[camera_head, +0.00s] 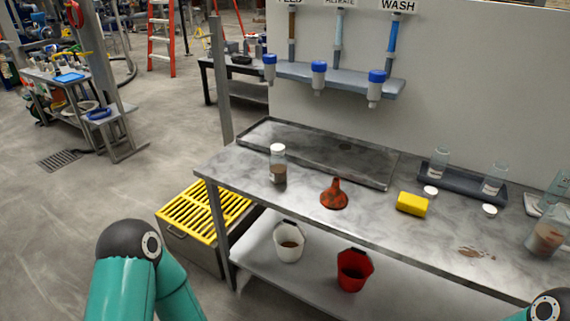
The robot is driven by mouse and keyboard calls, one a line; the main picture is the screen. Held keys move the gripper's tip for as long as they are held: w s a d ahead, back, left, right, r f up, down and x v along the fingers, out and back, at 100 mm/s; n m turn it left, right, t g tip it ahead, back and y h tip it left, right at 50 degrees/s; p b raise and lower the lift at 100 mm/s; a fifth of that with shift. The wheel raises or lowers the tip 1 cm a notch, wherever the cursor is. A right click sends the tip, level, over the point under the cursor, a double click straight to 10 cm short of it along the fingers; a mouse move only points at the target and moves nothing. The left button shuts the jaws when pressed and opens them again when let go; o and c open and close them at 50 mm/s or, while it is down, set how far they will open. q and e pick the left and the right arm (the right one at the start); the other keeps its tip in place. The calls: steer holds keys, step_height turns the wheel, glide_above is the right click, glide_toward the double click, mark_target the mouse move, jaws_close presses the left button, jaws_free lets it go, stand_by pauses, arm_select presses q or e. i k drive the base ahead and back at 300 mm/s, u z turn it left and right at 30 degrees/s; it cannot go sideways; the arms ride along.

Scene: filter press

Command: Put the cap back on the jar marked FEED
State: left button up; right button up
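A clear jar (278,170) with dark brown contents and a white top stands upright on the metal bench, left of an orange-red funnel. Two clear, empty-looking jars, one at the left (438,162) and one at the right (494,179), stand in a dark rack at the back right. Two loose white caps lie in front of the rack, a left cap (430,191) and a right cap (490,210). The jar labels are too small to read, so I cannot tell which is marked FEED. Only parts of my arms show at the bottom corners; both grippers are out of view.
A beaker with brown contents (546,238) stands far right. A shallow tray (320,150) lies behind. White (289,243) and red (352,270) buckets stand on the lower shelf.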

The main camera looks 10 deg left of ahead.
mark_target(278, 163)
steer(key=z, duration=0.05)
steer(key=i, duration=0.85)
steer(key=u, duration=0.1)
